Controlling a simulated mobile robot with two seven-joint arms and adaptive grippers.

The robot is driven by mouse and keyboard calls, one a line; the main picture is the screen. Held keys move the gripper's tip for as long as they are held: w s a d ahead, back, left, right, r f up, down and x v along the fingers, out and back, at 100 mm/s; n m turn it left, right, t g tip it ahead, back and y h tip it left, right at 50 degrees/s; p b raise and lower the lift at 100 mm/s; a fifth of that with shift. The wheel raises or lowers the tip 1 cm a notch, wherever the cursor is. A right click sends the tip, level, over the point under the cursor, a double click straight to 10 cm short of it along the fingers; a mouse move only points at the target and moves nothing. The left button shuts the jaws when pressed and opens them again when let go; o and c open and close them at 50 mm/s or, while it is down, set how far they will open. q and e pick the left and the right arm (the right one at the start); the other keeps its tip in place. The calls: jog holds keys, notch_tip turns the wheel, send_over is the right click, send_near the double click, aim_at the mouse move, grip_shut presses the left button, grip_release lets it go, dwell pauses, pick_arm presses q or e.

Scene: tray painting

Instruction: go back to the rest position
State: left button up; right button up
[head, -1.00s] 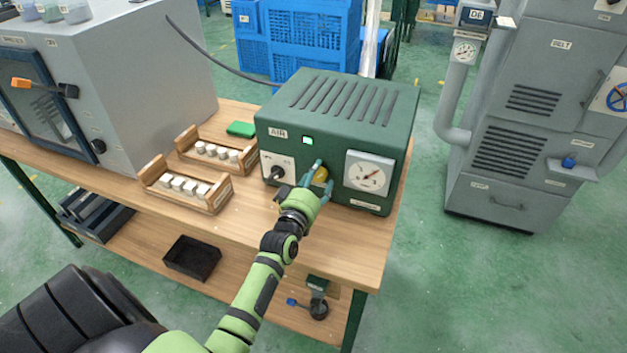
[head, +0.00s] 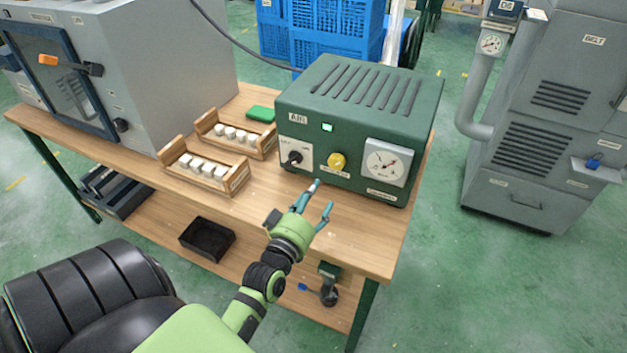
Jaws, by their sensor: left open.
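My left gripper (head: 322,194) is open and empty over the front part of the wooden table (head: 350,239). Its two teal fingers are apart and point toward the green AIR box (head: 358,98). The yellow knob (head: 337,161) on the box's front shows clear of the fingers, with a gap between them. A black switch (head: 293,158) sits left of the knob and a round gauge (head: 384,163) right of it. A small green light (head: 327,127) is lit above. My right gripper is not in view.
Two wooden racks (head: 237,183) with white pieces stand left of the box, near a green block (head: 261,114). A grey cabinet (head: 190,60) is at the table's left end. A black tray (head: 207,255) is on the lower shelf. Open floor lies right of the table.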

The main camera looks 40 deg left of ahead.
pick_arm(q)
jog(key=shift+d, duration=0.1)
dwell(0.3)
jog(key=d+f+m+g+h, duration=0.1)
jog(key=d+f+m+h, duration=0.1)
jog(key=d, duration=0.1)
jog(key=s+d+f+m+g+h, duration=0.1)
jog(key=d, duration=0.1)
jog(key=shift+d+f+g, duration=0.15)
jog(key=shift+f+g, duration=0.05)
jog(key=shift+g, duration=0.1)
jog(key=s+d+f+m+g+h, duration=0.1)
jog(key=s+d+f+m+g, duration=0.1)
jog(key=s+d+m+g, duration=0.3)
jog(key=s+f+g, duration=0.2)
jog(key=s, duration=0.5)
jog(key=s+d+f+m+g+h, duration=0.1)
jog(key=s+d+f+m+g, duration=0.2)
jog(key=s, duration=0.4)
notch_tip(320, 180, down, 22)
jog(key=s+f+g, duration=0.1)
jog(key=s+g, duration=0.1)
jog(key=g, duration=0.1)
jog(key=s+a+f, duration=0.3)
jog(key=s+f, duration=1)
jog(key=s, duration=0.2)
jog(key=shift+s+f+g+y, duration=0.3)
jog(key=shift+s+g, duration=0.05)
jog(key=shift+g, duration=0.05)
